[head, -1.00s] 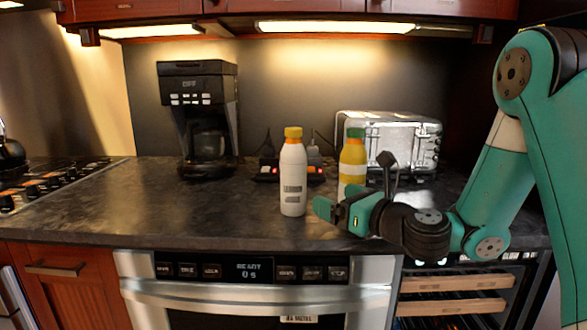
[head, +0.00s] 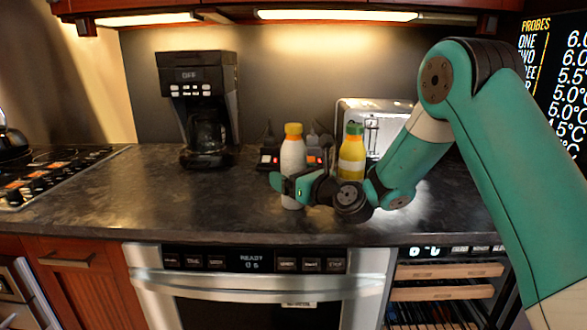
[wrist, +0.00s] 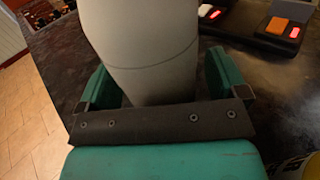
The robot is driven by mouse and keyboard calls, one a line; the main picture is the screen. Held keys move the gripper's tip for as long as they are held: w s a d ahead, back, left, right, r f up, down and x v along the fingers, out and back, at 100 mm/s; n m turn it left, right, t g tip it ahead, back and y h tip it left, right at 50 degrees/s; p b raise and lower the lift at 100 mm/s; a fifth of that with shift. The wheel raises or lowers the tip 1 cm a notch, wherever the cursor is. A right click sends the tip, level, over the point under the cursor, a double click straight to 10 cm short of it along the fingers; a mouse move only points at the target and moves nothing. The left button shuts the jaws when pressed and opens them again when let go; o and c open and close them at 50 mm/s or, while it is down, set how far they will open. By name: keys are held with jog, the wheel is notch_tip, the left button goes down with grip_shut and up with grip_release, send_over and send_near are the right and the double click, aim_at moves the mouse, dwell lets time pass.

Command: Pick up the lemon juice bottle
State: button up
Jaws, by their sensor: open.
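A white bottle with a yellow-orange cap (head: 293,156) stands upright on the dark counter. A yellow bottle with a green cap and a white band (head: 351,154) stands upright to its right. The labels are too small to read, so I cannot tell by name which is lemon juice. My gripper (head: 284,187) is open at the lower part of the white bottle and hides some of it. In the wrist view the pale bottle body (wrist: 145,45) sits between my two green fingers (wrist: 165,85). A yellow piece (wrist: 298,168) shows at that view's lower right corner.
A black coffee maker (head: 200,105) stands to the left and a silver toaster (head: 380,122) behind the yellow bottle. The counter's left middle (head: 150,205) is clear.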

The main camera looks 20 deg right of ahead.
jog(key=c, duration=1.3)
jog(key=shift+r, duration=0.1)
notch_tip(320, 180, up, 20)
jog(key=p, duration=0.5)
send_over(294, 125)
jog(key=shift+w, duration=0.2)
